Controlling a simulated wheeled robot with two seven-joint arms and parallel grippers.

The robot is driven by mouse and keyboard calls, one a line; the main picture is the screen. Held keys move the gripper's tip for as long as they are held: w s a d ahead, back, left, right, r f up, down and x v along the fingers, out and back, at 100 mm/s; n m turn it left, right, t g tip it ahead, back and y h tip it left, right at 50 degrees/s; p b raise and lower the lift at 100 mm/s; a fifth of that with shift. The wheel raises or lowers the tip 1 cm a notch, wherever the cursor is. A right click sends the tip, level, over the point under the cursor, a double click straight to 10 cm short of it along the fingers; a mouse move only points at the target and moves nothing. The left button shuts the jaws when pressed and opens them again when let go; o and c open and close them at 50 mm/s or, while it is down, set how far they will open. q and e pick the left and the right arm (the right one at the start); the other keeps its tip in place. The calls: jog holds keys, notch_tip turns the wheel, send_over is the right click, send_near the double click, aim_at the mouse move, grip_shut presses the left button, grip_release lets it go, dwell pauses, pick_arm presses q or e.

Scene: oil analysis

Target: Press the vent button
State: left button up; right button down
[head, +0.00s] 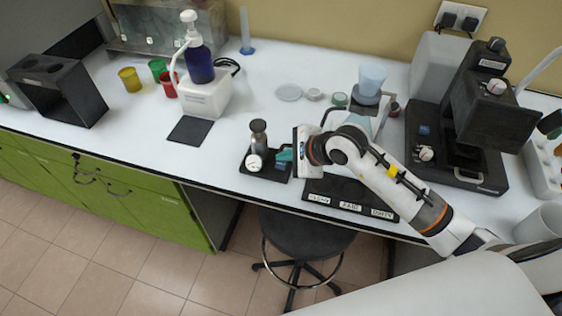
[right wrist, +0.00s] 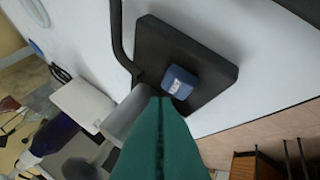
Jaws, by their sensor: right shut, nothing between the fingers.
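A blue button (head: 280,167) with a small white label sits on a small black base (head: 255,174), near the front edge of the bench. It shows larger in the right wrist view (right wrist: 179,82); its lettering is too small to read. My right gripper (head: 284,155), with teal fingers, is shut and empty. Its fingertips (right wrist: 160,100) appear right beside the button; I cannot tell whether they touch it. A grey metal cylinder (head: 259,135) and a white dial (head: 254,163) are on the same base. My left gripper is not in view.
A black labelled tray (head: 335,204) lies to the right, under my right arm. A black machine (head: 470,130) with another blue button (head: 424,130) stands further right. A dark pad (head: 189,131) and white pump-bottle unit (head: 205,95) are left. A stool (head: 305,237) stands below the bench.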

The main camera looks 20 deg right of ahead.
aim_at(285, 167)
jog(key=shift+r+p, duration=1.5)
jog(key=shift+r, duration=1)
